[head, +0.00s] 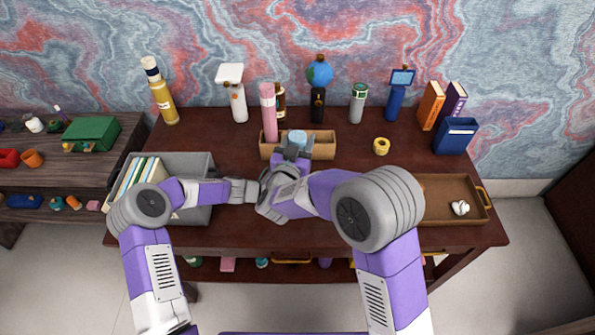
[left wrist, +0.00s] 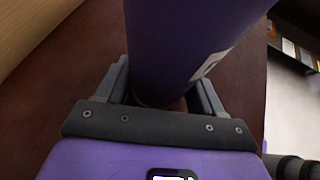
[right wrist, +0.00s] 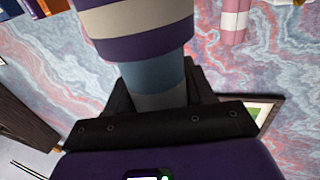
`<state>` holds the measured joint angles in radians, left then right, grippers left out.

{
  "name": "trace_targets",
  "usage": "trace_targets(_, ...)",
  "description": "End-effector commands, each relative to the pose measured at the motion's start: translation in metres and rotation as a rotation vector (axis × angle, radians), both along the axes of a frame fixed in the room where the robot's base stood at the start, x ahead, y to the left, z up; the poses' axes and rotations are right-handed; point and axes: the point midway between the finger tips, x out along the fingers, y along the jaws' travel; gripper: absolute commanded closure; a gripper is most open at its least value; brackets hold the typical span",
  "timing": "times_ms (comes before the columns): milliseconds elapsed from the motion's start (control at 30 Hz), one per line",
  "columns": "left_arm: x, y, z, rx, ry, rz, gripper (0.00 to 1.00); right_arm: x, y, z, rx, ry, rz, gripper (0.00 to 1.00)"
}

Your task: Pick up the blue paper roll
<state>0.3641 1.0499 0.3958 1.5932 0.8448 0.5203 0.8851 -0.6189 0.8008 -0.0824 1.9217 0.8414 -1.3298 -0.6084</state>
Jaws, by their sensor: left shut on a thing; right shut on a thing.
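The blue paper roll (head: 297,137) is a short light blue cylinder over the wooden organizer (head: 325,145) at the desk's middle. My right gripper (head: 292,148) is shut on it. In the right wrist view a blue-grey cylinder (right wrist: 155,85), with wider purple and beige bands above it, is between the fingers. My left gripper (left wrist: 162,85) is shut on a dark purple cylinder (left wrist: 185,45) with a white label. In the head view its fingers and the purple cylinder are hidden by my right arm, so I cannot tell what it stands on.
A pink bottle (head: 269,112) stands at the organizer's left end. A grey bin (head: 200,162) with books is at the left. A brown tray (head: 440,192) is at the right, and a yellow tape roll (head: 381,146) lies beyond it. Several bottles and figures line the desk's back.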

Motion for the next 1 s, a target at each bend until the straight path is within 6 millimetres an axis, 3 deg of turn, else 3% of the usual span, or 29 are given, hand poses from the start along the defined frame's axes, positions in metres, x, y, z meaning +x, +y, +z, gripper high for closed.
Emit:
trace_targets(33,0.000,0.000,0.000,0.000,0.000,0.000,0.50,0.000,0.000,0.000,0.000,0.000,0.000,0.76)
trace_targets(200,0.000,0.000,0.000,0.000,0.000,0.000,0.50,0.000,0.000,0.000,0.000,0.001,0.001,1.00)
trace_targets(567,0.000,0.000,0.000,0.000,0.000,0.000,0.50,0.000,0.000,0.010,0.003,-0.004,0.000,1.00)
trace_targets(767,0.000,0.000,0.000,0.001,0.000,0.000,0.50,0.000,0.000,0.053,0.006,-0.008,0.000,1.00)
trace_targets(1000,0.000,0.000,0.000,0.001,0.000,0.000,0.50,-0.001,0.000,0.135,0.009,-0.010,0.000,1.00)
